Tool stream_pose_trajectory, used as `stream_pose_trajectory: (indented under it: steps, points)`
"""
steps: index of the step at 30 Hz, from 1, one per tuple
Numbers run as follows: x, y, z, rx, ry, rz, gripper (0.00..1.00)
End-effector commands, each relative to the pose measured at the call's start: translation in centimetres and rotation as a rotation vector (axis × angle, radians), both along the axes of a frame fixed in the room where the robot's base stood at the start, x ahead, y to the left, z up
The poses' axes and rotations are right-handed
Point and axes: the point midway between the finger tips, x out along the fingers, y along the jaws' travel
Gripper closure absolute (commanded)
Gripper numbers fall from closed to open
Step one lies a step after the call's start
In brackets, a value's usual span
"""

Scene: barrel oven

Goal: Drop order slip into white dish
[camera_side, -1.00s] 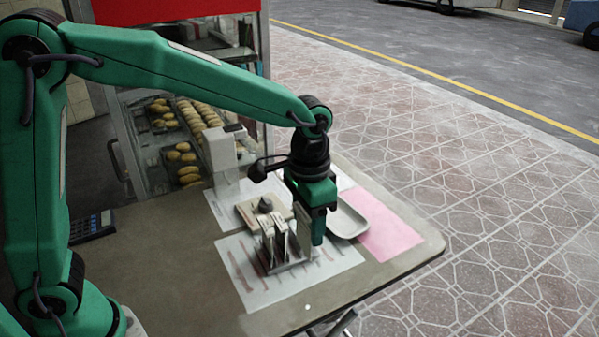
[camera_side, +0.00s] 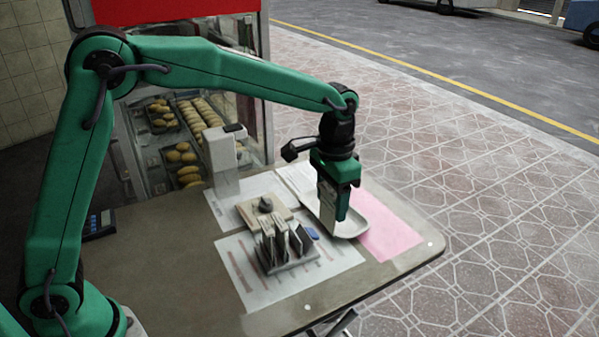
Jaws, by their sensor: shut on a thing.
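My gripper (camera_side: 335,203) points down over the white dish (camera_side: 357,228), near its left part. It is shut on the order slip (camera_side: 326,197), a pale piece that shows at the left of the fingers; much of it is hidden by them. The white dish is a shallow tray with a raised rim, and its left middle is partly hidden behind my gripper. I cannot tell whether the slip touches the dish.
A small rack (camera_side: 285,254) with several upright cards stands left of the dish on a printed sheet (camera_side: 240,272). A blue item (camera_side: 312,234) lies beside it. A wooden block with a dark knob (camera_side: 264,207), a white device (camera_side: 222,158) and a pink sheet (camera_side: 392,238) are close by.

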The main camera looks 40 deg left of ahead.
Motion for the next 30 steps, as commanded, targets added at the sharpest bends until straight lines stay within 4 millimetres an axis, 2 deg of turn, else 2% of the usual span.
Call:
stream_pose_trajectory:
  steps: [1, 6, 18, 24, 30]
  points:
    - [1.2, 0.3, -0.2, 0.0, 0.0, 0.003, 0.65]
    - [4.6, 1.2, -0.8, 0.0, 0.001, 0.002, 0.65]
    - [11.7, 4.6, -2.8, 0.0, 0.0, 0.003, 0.65]
    - [14.2, 6.4, -3.9, 0.0, 0.001, 0.001, 0.65]
    - [15.5, 7.6, -4.6, 0.0, 0.0, 0.001, 0.65]
